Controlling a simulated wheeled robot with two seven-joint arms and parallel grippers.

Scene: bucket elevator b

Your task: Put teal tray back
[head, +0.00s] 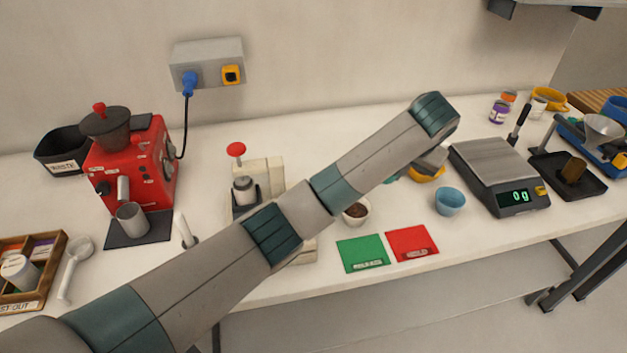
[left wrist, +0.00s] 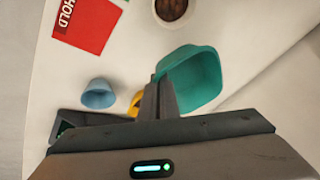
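The teal tray (left wrist: 198,80) is a small open-topped rounded tub in the left wrist view. My left gripper (left wrist: 158,88) has its fingers close together at the tray's near left wall and looks shut on its rim. In the head view only a small teal part of the tray (head: 392,178) shows, because my left arm covers the rest. My left gripper (head: 420,167) is there beyond the forearm, over the bench between the brown-filled bowl and the scale. My right gripper is in neither view.
A white bowl with brown contents (head: 355,212), a blue cup (head: 449,202) and a yellow item (head: 428,173) are close by. Green (head: 363,253) and red (head: 411,243) mats lie at the front edge. The scale (head: 497,180) reads 0 g. A red grinder (head: 133,165) stands left.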

